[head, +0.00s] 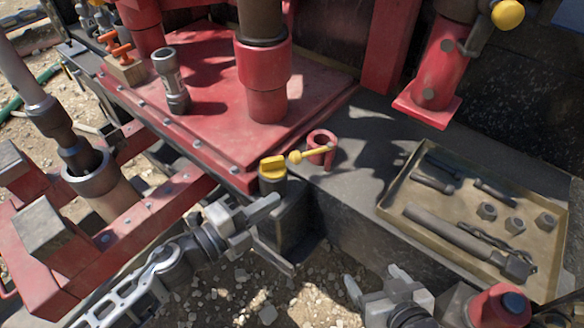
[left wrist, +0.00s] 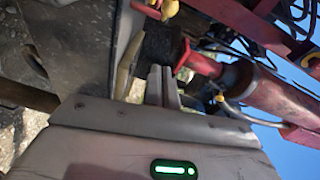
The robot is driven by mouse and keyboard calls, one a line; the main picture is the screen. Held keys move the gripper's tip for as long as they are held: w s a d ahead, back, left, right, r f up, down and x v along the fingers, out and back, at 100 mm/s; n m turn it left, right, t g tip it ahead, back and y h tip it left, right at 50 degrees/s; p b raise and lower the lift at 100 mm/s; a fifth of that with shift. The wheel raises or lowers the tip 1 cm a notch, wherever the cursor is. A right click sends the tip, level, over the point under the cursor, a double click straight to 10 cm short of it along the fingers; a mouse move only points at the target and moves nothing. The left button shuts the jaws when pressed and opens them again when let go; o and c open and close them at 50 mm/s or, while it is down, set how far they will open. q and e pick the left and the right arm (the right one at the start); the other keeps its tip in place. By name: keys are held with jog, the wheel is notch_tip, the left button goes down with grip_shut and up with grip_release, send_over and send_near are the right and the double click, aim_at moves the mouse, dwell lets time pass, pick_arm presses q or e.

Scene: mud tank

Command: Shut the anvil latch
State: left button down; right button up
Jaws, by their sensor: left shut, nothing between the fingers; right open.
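A short bar with a yellow ball end (head: 295,156) reaches from a red ring-shaped piece (head: 321,148) on the dark deck; I take this to be the anvil latch. A yellow-capped post (head: 273,172) stands just left of it, at the red plate's corner. A yellow piece (left wrist: 169,9) also shows at the top of the left wrist view; I cannot tell which one. My left gripper (head: 272,203) is shut and empty, in front of and below the yellow-capped post. Its closed fingers show in the left wrist view (left wrist: 163,86). My right gripper (head: 374,280) is open and empty at the bottom.
A tan tray (head: 395,205) with bolts, nuts and tools lies on the deck at the right. The red plate (head: 215,60) carries a thick pipe (head: 266,70) and a grey cylinder (head: 171,80). Red beams (head: 150,215) stand at the left. Gravel lies below.

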aim_at(298, 161)
pick_arm(q)
jog(key=w+d, duration=0.4)
jog(key=w, duration=0.5)
jog(key=shift+d+f, duration=0.15)
jog(key=shift+f, duration=0.3)
jog(key=shift+w, duration=0.1)
jog(key=shift+w+a, duration=0.5)
jog(key=shift+w, duration=0.1)
